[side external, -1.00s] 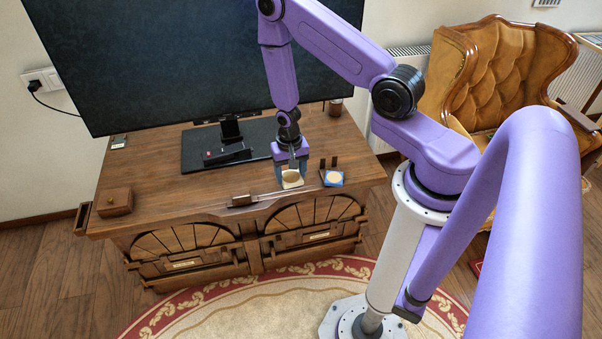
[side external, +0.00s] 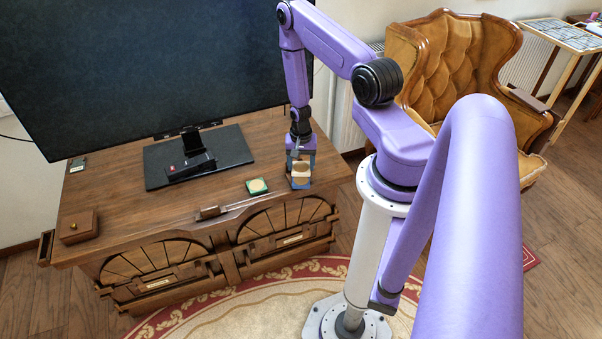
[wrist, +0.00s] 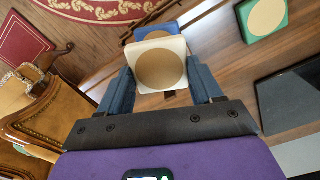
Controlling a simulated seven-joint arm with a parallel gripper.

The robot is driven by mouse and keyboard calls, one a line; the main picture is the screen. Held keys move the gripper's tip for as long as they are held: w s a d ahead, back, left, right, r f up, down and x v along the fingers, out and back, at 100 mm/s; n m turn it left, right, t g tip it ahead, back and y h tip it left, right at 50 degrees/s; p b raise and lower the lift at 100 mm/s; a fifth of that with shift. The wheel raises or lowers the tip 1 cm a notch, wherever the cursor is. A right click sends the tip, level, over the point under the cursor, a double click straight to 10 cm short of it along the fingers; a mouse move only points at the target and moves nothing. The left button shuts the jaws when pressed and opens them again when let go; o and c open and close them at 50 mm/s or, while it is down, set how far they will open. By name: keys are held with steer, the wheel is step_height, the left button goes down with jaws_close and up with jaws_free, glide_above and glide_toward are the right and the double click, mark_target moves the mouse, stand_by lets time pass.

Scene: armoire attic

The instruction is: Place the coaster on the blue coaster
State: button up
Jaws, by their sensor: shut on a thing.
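My gripper (wrist: 160,88) is shut on a white coaster (wrist: 162,64) with a tan round centre, a finger at each side. In the side view, my gripper (side external: 301,160) holds the white coaster (side external: 301,169) near the right front of the wooden cabinet top. The blue coaster (wrist: 150,31) shows just beyond the white coaster's far edge in the wrist view. In the side view, a strip of the blue coaster (side external: 301,186) shows below the white one, which hides most of it. I cannot tell whether the two touch.
A green coaster (side external: 257,186) lies to the left on the cabinet top (side external: 125,190). Behind it are the monitor stand (side external: 190,150) and large screen (side external: 150,70). A small wooden box (side external: 78,227) sits at far left. The left middle of the top is clear.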

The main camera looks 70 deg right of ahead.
mark_target(301, 166)
steer(key=shift+f, duration=2.05)
steer(key=shift+f, duration=0.1)
steer(key=o, duration=1)
steer(key=shift+o, duration=0.2)
